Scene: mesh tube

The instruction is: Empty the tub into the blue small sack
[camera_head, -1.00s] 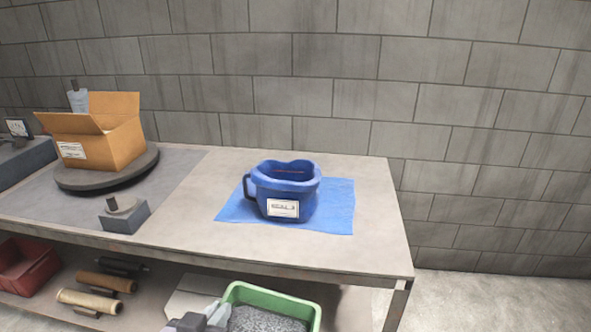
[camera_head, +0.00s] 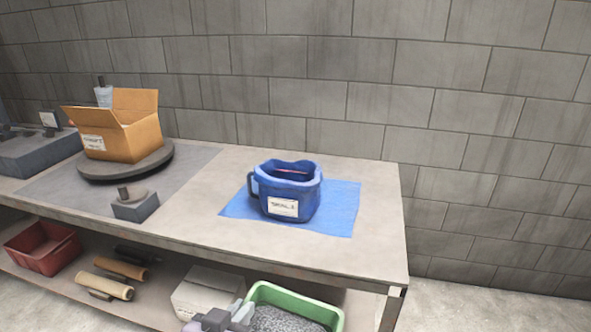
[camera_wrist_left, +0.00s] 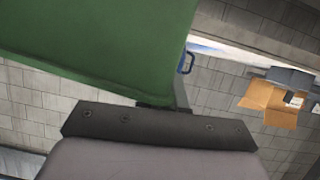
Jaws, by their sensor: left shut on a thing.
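The green tub (camera_head: 262,289) is at the bottom of the head view, in front of the bench, and holds grey granular material (camera_head: 285,320). My left gripper (camera_head: 238,316) is shut on the tub's left side. In the left wrist view the tub's green wall (camera_wrist_left: 95,40) fills the upper left, against my dark gripper (camera_wrist_left: 155,125). The blue small sack (camera_head: 300,204) stands upright and open-topped on the bench, with a white label and a dark side handle. The tub is apart from it, nearer me. My right gripper is out of view.
A blue cloth (camera_head: 340,213) lies under the sack on the workbench (camera_head: 378,250). An open cardboard box (camera_head: 135,140) on a round turntable and a small grey block (camera_head: 134,207) stand to the left. The lower shelf holds a red bin (camera_head: 42,250) and rolls.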

